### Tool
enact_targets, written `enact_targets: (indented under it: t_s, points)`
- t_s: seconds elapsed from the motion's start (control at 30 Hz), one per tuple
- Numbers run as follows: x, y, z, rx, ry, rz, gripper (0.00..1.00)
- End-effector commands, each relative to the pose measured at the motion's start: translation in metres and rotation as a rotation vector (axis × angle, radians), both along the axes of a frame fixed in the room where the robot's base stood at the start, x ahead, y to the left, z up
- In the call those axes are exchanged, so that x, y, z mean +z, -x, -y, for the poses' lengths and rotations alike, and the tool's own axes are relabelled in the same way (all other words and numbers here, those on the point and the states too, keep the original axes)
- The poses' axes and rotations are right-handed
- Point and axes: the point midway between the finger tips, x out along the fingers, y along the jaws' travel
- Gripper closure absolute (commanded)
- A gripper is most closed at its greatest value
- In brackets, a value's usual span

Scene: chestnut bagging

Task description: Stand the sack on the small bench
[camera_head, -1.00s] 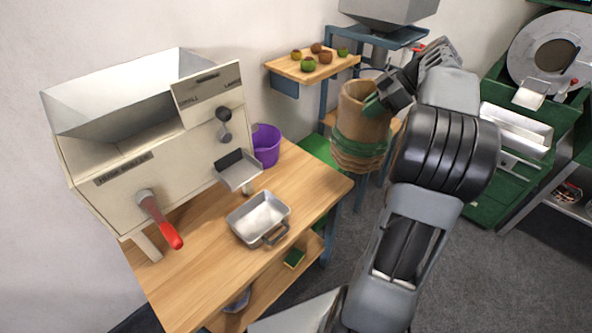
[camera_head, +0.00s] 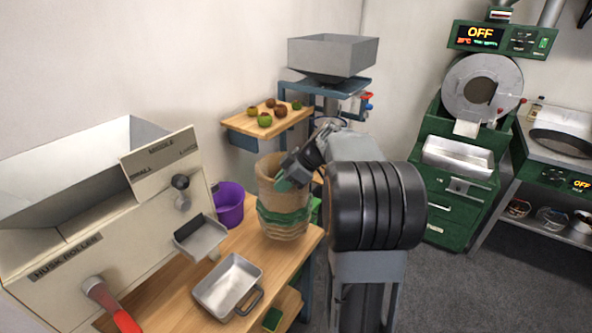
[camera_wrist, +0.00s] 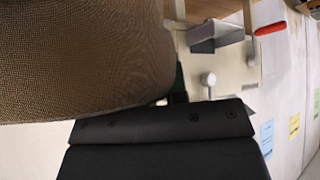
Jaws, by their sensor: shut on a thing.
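The sack (camera_head: 283,221) is a tall, open-topped brown mesh bag with a green band around its middle and folds below. It is upright. My gripper (camera_head: 287,179) is shut on its upper right side. In the head view the sack overlaps the far right end of the wooden table; I cannot tell whether its base touches anything. In the wrist view the sack (camera_wrist: 80,60) fills the upper left beside the dark gripper. I cannot pick out the small bench with certainty; a bit of green (camera_head: 315,210) and some wood show behind the sack, mostly hidden.
The husk roller machine (camera_head: 100,215), metal pan (camera_head: 228,285) and purple bucket (camera_head: 229,205) stand at left on the wooden table (camera_head: 170,293). A shelf with chestnuts (camera_head: 240,121) and a blue stand with hopper (camera_head: 332,55) are behind.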

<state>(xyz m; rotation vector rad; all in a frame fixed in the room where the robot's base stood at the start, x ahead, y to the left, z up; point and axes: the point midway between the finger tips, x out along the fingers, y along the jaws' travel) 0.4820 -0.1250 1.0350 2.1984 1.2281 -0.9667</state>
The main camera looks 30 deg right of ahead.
Motion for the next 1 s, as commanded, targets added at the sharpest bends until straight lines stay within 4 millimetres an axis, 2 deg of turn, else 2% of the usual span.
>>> enact_targets:
  t_s: [0.1,0.57,0.8,1.0]
  points:
    - [-0.007,-0.003,-0.008,0.0,0.0,0.005,1.0]
    - [-0.025,-0.007,-0.022,0.002,0.001,0.006,1.0]
    - [-0.053,-0.007,-0.021,0.0,0.001,0.004,1.0]
    - [-0.055,-0.007,-0.021,0.0,0.002,0.006,1.0]
